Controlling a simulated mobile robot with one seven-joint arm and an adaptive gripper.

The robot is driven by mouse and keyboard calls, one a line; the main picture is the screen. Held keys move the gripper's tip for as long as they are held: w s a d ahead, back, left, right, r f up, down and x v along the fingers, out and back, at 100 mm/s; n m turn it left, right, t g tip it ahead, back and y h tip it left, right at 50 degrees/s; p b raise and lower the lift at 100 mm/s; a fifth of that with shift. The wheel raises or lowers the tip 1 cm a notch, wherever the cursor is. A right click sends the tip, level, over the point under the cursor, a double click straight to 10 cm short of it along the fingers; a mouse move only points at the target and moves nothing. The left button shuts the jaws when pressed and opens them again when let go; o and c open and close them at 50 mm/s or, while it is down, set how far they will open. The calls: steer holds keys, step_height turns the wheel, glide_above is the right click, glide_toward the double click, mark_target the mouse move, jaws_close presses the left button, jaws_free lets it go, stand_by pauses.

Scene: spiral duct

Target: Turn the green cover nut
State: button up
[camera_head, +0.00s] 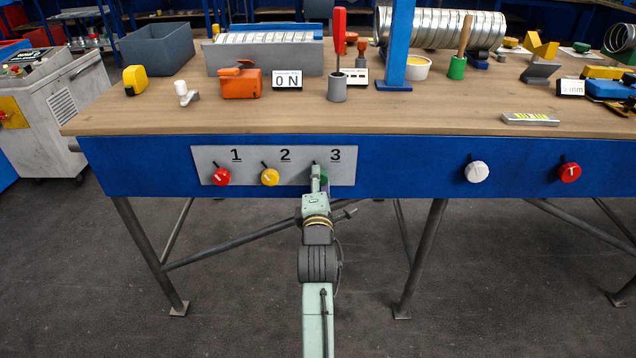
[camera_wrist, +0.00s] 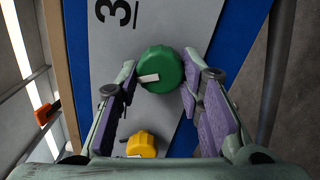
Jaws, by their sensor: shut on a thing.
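The green cover nut (camera_wrist: 161,70) is a round ribbed knob with a white mark, below the number 3 on the grey plate (camera_head: 205,157). In the head view the nut (camera_head: 325,180) is mostly hidden behind my gripper (camera_head: 317,184). In the wrist view my gripper (camera_wrist: 158,82) has its purple-padded fingers on either side of the nut, with the tips at its edges. It is shut on the nut. The white mark points sideways and slightly down to the left in that view.
A yellow knob (camera_head: 270,177) under 2 and a red knob (camera_head: 222,177) under 1 sit on the same plate, left of the nut. A white knob (camera_head: 477,171) and another red knob (camera_head: 570,172) are farther right on the blue bench front (camera_head: 420,165). The space before the bench is clear.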

steer(key=shift+n, duration=0.6)
steer(key=shift+r, duration=0.1)
steer(key=o, duration=1.2)
steer(key=shift+c, duration=0.2)
steer(key=s, duration=1.2)
